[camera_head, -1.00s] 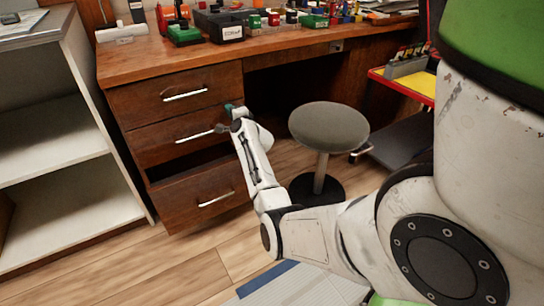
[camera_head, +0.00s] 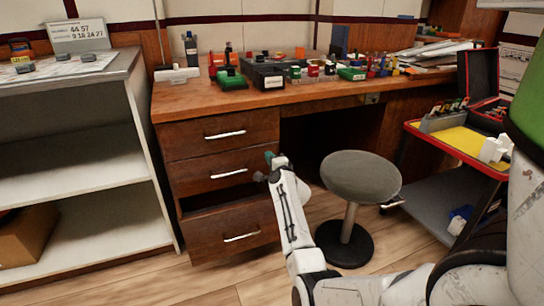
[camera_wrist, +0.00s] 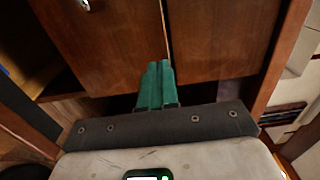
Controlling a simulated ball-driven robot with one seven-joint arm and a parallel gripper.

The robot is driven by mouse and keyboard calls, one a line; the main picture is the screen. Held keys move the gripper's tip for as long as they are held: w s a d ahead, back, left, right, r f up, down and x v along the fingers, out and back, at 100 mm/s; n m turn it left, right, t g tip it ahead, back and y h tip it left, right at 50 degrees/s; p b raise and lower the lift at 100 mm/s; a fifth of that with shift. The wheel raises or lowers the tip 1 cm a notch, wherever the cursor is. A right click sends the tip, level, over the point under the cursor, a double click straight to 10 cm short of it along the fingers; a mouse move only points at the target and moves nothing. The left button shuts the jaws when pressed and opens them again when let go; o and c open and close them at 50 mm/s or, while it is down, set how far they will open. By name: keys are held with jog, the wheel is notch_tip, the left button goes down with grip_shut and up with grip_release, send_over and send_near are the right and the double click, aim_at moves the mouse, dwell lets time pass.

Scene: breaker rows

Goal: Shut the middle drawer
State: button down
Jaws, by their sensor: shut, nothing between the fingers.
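The desk's drawer stack stands left of centre in the head view. The middle drawer (camera_head: 200,174) has a brown wooden front with a silver bar handle (camera_head: 229,173). Its front looks about level with the top drawer (camera_head: 190,138); a small offset is hard to judge. My gripper (camera_head: 269,158) is at the middle drawer's right edge, right of the handle, and covers that edge. In the wrist view its green fingers (camera_wrist: 157,86) are together and empty, close to the seam between two wooden fronts. I cannot tell whether they touch.
The bottom drawer (camera_head: 215,232) stands out, with a dark gap above it. A round grey stool (camera_head: 361,178) is right of my arm. A white shelf unit (camera_head: 75,137) stands left of the desk. A cart with a yellow-topped tray (camera_head: 459,141) is at the right.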

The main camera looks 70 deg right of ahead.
jog(key=p+v, duration=0.3)
jog(key=v, duration=0.6)
jog(key=shift+a+f, duration=0.1)
jog(key=shift+a, duration=0.05)
jog(key=w+a+f+n+y, duration=0.25)
jog(key=a+n+y, duration=0.2)
jog(key=a, duration=0.55)
jog(key=w+a+f+n+g+y, duration=0.1)
jog(key=a+f+n+y, duration=0.4)
jog(key=a, duration=0.4)
jog(key=w+a+f+n+y, duration=0.2)
jog(key=a+n+y, duration=0.1)
jog(key=a+n, duration=0.55)
jog(key=s+a+f+n+g+y, duration=0.1)
jog(key=s+a+n+g, duration=0.2)
jog(key=s+a, duration=0.35)
jog(key=s+a+f+n+g+y, duration=0.1)
jog(key=s+a+f+n+g, duration=0.2)
jog(key=a, duration=0.7)
jog(key=s+a+r+n+g+h+p, duration=0.1)
jog(key=s+a+r+n+g, duration=0.1)
jog(key=s, duration=0.3)
jog(key=s+a+r+n+g, duration=0.1)
jog(key=s+n+g, duration=0.1)
jog(key=s, duration=0.3)
notch_tip(320, 180, up, 31)
jog(key=p, duration=3)
jog(key=shift+w+p, duration=0.25)
jog(key=shift+p, duration=0.15)
